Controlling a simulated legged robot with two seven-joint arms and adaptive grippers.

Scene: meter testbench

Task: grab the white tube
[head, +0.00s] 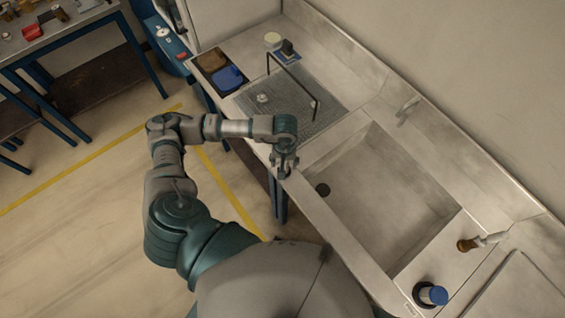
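A short cylinder with a blue top and a white part (438,295) is at the bottom right, on the front part of the counter. A small pale tube-like piece (492,239) joins a brown knob (466,245) at the right of the sink. I cannot tell for sure which of these is the white tube. My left gripper (284,172) points down over the counter's front edge, left of the sink and far from both. It looks empty, but its fingers are too small to tell whether they are open or shut. My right gripper is not in view.
The sink basin (380,200) is empty. A grey mesh mat (320,120) with a thin dark bent rod (293,80) lies behind my gripper. Blue and brown trays (228,78) sit at the counter's left end. A raised wall edges the counter's back.

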